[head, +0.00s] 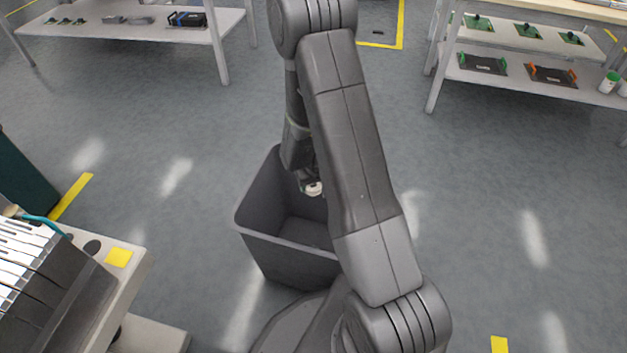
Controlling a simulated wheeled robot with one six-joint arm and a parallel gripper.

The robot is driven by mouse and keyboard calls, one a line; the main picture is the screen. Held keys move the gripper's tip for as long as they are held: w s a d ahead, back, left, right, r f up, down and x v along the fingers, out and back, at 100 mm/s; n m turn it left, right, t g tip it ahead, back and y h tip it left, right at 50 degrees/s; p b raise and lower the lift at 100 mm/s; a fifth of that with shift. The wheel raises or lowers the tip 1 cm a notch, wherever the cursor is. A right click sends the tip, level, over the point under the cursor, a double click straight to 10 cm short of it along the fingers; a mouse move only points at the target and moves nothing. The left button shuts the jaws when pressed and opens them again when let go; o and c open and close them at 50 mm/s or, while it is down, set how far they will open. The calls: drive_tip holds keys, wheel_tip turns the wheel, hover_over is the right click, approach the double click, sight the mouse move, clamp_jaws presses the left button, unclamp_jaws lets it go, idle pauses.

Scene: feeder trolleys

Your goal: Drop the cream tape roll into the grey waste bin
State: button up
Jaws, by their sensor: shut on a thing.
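The grey waste bin (265,222) stands on the floor in the middle of the head view, open at the top, its right side hidden by my arm. My gripper (311,184) hangs inside the outline of the bin's mouth, near its far side; I cannot tell its exact height against the rim. It is shut on the cream tape roll (314,189), which shows as a small pale ring at the fingertips. The fingers are small and partly hidden by my arm. The visible part of the bin's inside looks empty.
A trolley (128,262) with a yellow square and a slotted feeder rack (35,270) stands at the lower left. Shelves with parts stand at the upper left (120,32) and upper right (520,84). Open floor lies on both sides of the bin.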

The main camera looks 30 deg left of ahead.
drive_tip(key=o, duration=1)
drive_tip(key=p+v, duration=0.4)
drive_tip(key=v, duration=0.9)
drive_tip(key=shift+s+d+r, duration=0.1)
drive_tip(key=shift+s+r, duration=0.05)
drive_tip(key=shift+r, duration=0.15)
drive_tip(key=b+x, duration=0.4)
drive_tip(key=x, duration=0.9)
drive_tip(key=shift+f, duration=0.35)
drive_tip(key=shift+w+r+p, duration=0.2)
drive_tip(key=shift+r+p, duration=0.5)
drive_tip(key=shift+r, duration=0.85)
